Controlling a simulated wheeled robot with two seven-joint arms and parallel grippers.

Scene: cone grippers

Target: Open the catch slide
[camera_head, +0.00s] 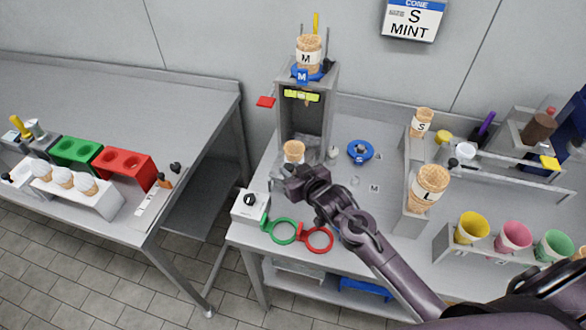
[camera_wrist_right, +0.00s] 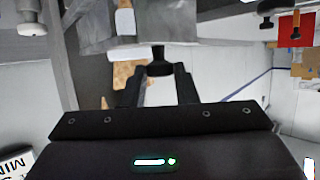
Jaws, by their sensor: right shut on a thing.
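The grey cone dispenser tower (camera_head: 326,115) stands against the back wall, with a cone marked M (camera_head: 308,52) on top in a blue collar (camera_head: 304,76). Another cone (camera_head: 293,150) stands low in the tower's open bay. My right gripper (camera_head: 291,182) is at the tower's foot, in front of this cone. In the right wrist view its fingers are shut on a small black knob (camera_wrist_right: 159,68), which sits on a grey block (camera_wrist_right: 168,35) that looks like the catch slide. The head view hides the knob behind the gripper, and how far the slide stands out cannot be told. My left gripper is not in view.
A white switch box (camera_head: 250,206) and green (camera_head: 283,231) and red (camera_head: 318,240) rings lie near the table's front edge. A blue ring (camera_head: 360,151) lies right of the tower. The L cone (camera_head: 429,188) stands on a rack right of my forearm.

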